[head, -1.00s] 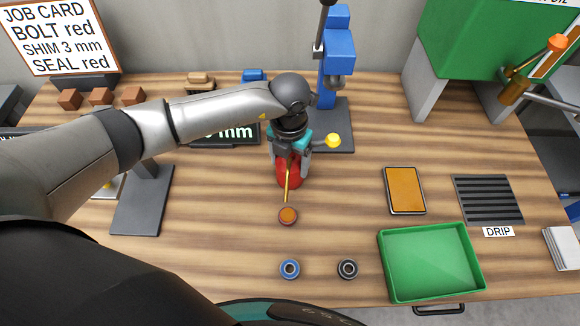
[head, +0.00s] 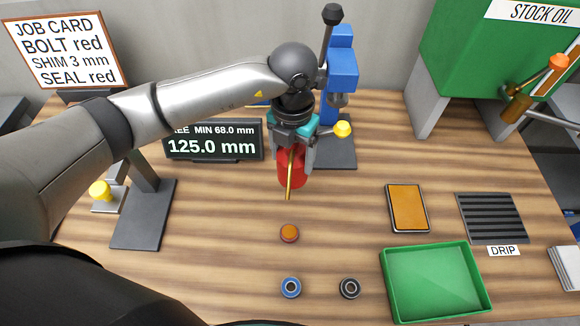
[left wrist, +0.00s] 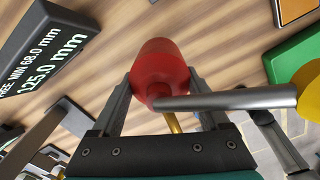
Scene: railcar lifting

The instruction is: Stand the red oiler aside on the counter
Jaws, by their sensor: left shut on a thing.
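The red oiler (head: 291,174) with its thin brass spout is at the middle of the counter (head: 220,240). My left gripper (head: 294,160) comes down over it from above and is shut on its body. In the left wrist view the red oiler (left wrist: 160,72) sits between the two fingers, with the brass spout partly hidden behind a grey bar. The head view does not clearly show whether its base touches the counter. My right gripper is not in view.
A blue press (head: 340,80) with a yellow-knobbed lever stands right behind the gripper. A display reading 125.0 mm (head: 212,140) is left. An orange-brown disc (head: 289,233), two rings, a green tray (head: 435,283), an orange pad (head: 408,208) and a DRIP grate (head: 491,218) lie forward and right.

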